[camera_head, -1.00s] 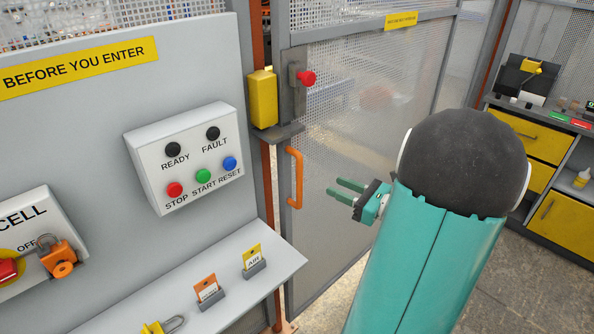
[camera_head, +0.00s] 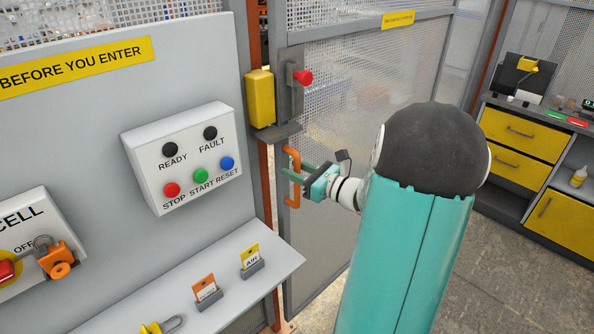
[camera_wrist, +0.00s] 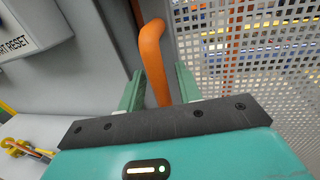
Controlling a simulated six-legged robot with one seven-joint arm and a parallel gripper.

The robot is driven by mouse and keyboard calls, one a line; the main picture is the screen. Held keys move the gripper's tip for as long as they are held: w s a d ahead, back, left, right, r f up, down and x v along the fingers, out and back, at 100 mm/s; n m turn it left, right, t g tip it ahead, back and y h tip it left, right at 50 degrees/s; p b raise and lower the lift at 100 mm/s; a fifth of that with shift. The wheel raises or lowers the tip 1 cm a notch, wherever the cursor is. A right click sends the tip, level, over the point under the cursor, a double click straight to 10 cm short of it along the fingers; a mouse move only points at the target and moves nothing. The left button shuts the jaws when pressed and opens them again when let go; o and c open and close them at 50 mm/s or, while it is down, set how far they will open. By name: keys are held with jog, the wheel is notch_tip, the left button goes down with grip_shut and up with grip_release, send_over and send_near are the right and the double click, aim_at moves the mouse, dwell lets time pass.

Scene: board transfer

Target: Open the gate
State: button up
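The gate (camera_head: 350,120) is a grey-framed mesh panel, standing at the post beside the control panel. Its orange vertical handle (camera_head: 294,195) is on its left side, and it also shows in the wrist view (camera_wrist: 152,52). My gripper (camera_head: 287,172) is at the handle, with its fingers apart. In the wrist view the handle passes between the two green fingers (camera_wrist: 158,88), with gaps visible on both sides. A red knob (camera_head: 303,77) on a grey latch plate and a yellow box (camera_head: 260,98) are above the handle.
A grey panel left of the gate carries a button box (camera_head: 184,158) with several lamps and buttons. A shelf (camera_head: 215,285) with tags juts out below it. A workbench with yellow drawers (camera_head: 523,140) stands at the right. Floor (camera_head: 500,290) is clear there.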

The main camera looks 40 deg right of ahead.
grip_shut()
jog(key=shift+d, duration=0.1)
